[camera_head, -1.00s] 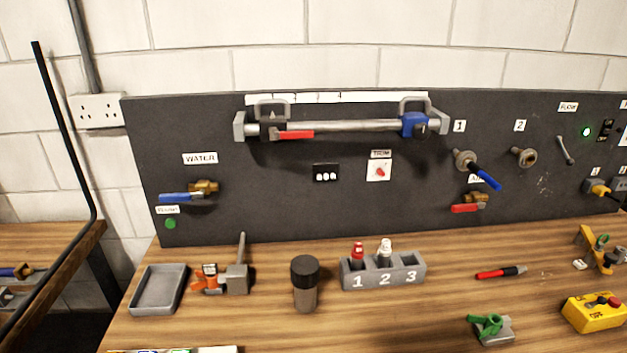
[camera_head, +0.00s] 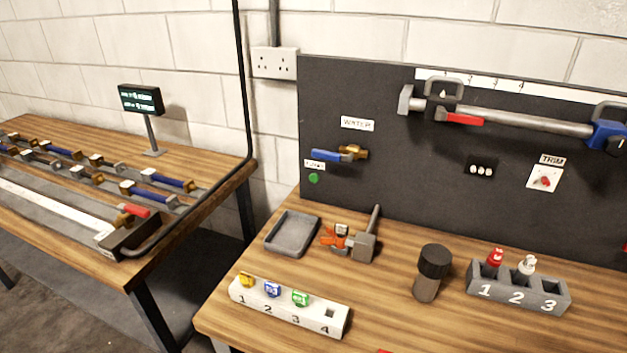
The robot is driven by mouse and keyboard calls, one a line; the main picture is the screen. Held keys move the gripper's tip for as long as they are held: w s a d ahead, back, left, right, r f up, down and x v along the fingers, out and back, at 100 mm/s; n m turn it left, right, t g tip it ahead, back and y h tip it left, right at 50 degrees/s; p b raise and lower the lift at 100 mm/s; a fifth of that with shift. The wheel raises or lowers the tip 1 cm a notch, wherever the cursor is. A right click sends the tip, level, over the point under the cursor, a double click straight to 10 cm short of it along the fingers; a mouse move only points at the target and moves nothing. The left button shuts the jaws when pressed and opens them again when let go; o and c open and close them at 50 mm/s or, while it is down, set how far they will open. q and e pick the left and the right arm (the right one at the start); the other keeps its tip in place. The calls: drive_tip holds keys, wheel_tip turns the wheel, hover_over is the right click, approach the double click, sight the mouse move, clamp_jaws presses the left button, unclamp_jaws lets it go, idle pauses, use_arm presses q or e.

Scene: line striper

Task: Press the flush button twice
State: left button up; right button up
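The flush button is a small round green button (camera_head: 314,178) low on the left part of the dark panel (camera_head: 400,150). A white label (camera_head: 315,164) sits just above it; its text is too small to read clearly here. A blue-handled brass valve (camera_head: 340,154) is above and to the right of the button, under the WATER label (camera_head: 358,123). Neither of my grippers is in the head view.
A grey tray (camera_head: 270,243), an orange-and-grey tool (camera_head: 337,238) and a dark-capped cylinder (camera_head: 432,272) stand on the wooden bench below the panel. A numbered white block (camera_head: 262,305) lies at the front. A thin black post (camera_head: 243,80) rises left of the panel.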

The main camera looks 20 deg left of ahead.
use_arm(q)
clamp_jaws()
idle(0.6)
drive_tip(key=shift+a, duration=0.1)
idle(1.1)
